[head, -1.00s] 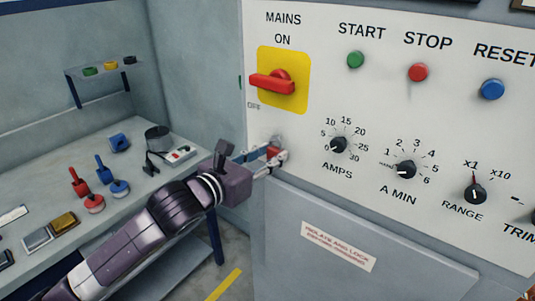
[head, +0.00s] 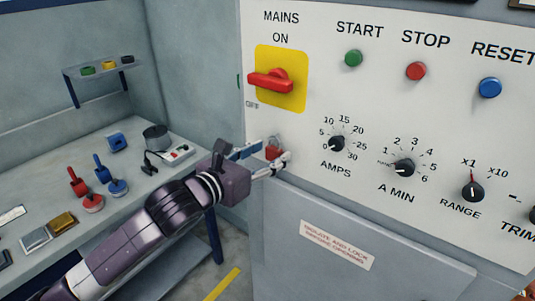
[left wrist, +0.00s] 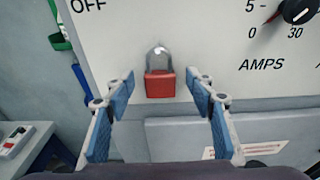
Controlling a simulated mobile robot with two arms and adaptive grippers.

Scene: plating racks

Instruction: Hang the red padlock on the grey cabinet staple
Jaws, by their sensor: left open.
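The red padlock (head: 272,153) is at the lower left of the white control panel, below the mains switch. In the left wrist view the padlock (left wrist: 160,85) is upright, its grey shackle (left wrist: 158,60) on top against the panel. The grey cabinet staple cannot be made out apart from the shackle. My left gripper (head: 270,159) is in front of the padlock. In the left wrist view its blue-padded fingers are open, one on each side of the red body, with visible gaps. My right gripper is not in view.
The red mains handle (head: 271,80) sits above the padlock. The amps knob (head: 337,144) is to its right. A grey door (head: 370,240) lies below.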

